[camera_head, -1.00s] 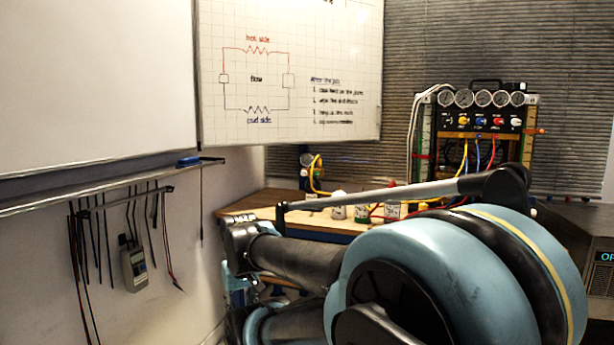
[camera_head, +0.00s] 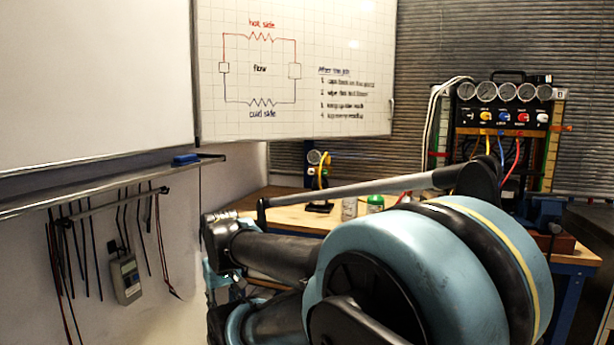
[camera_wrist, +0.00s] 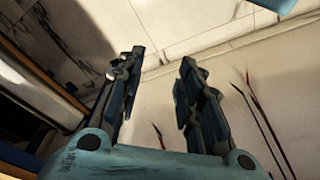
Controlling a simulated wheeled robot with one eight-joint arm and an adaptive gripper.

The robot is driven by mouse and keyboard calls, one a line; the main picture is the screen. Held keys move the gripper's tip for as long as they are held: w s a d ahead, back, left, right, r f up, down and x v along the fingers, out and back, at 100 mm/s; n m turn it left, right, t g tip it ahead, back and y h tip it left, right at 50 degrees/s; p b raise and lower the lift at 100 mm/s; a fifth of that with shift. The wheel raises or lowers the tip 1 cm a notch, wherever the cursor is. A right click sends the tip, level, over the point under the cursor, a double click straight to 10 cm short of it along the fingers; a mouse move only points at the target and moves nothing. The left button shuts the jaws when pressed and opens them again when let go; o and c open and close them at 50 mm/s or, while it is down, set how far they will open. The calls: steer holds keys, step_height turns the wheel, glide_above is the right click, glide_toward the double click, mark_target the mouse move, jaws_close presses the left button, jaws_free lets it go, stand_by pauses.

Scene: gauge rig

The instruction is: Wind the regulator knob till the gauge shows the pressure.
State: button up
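A small stand with a round gauge (camera_head: 314,157) and a yellow hose stands on the wooden bench at the back centre of the head view. At the back right is a larger rig with a row of round gauges (camera_head: 502,91) and coloured knobs (camera_head: 502,117) below them. The dials are too small to read, and I cannot tell which knob is the regulator knob. My arm hides part of the bench. In the wrist view my gripper (camera_wrist: 162,57) is open and empty, its two fingers apart. It faces a pale wall area, with no knob or gauge in that view.
The wooden bench (camera_head: 282,217) has small containers, one with a green cap (camera_head: 375,203), behind my arm. A wall at left carries a whiteboard (camera_head: 262,70), hanging leads and a grey meter (camera_head: 126,279). A dark cabinet (camera_head: 590,260) stands at the right edge.

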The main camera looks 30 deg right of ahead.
mark_target(310, 172)
steer(key=o, duration=0.3)
steer(key=w+d+r+n+t+h, duration=0.2)
steer(key=w+d+r+n+h, duration=0.2)
steer(key=w+d+r, duration=0.55)
steer(key=w+d+r+n+t+h, duration=0.4)
steer(key=w+d, duration=0.3)
steer(key=d, duration=0.6)
steer(key=w+d+r+n+t+h, duration=0.1)
steer(key=w+d+r+n+h, duration=0.3)
steer(key=w+d+r, duration=0.55)
steer(key=w+d+n+t, duration=0.1)
steer(key=w+d+n, duration=0.1)
steer(key=w+d, duration=0.3)
steer(key=w+d+n+t, duration=0.1)
steer(key=w+d+n, duration=0.1)
steer(key=w+d, duration=0.3)
steer(key=w+d+n+t+h, duration=0.1)
steer(key=w+d, duration=0.4)
steer(key=d, duration=0.5)
steer(key=shift+r+n, duration=0.1)
steer(key=shift+n, duration=0.8)
steer(key=c, duration=1.1)
